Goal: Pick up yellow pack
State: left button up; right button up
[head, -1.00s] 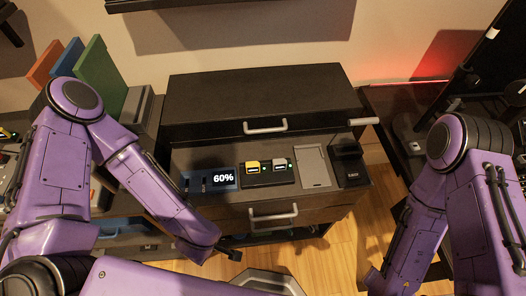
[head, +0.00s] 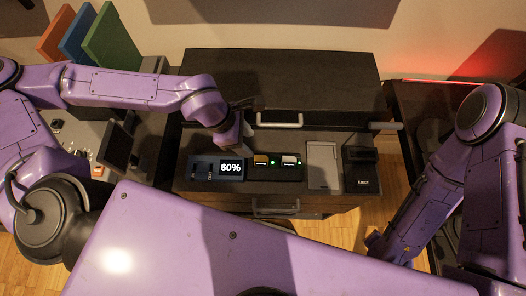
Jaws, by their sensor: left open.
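The yellow pack (head: 261,160) sits in a dark dock in the open drawer, at the left of a white-topped pack (head: 290,160). My left gripper (head: 247,146) points down just behind and to the left of the yellow pack. It looks apart from the pack and is open, though its fingers are small and partly hidden by the wrist. My right arm is at the right, but its gripper is not visible.
The cabinet top (head: 290,80) is bare. A dark monitor (head: 118,146) stands at left.

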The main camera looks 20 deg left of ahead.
aim_at(260, 158)
pick_arm(q)
jog(key=x, duration=0.5)
jog(key=s+x, duration=0.1)
jog(key=x, duration=0.2)
jog(key=shift+d+f, duration=0.25)
grip_shut()
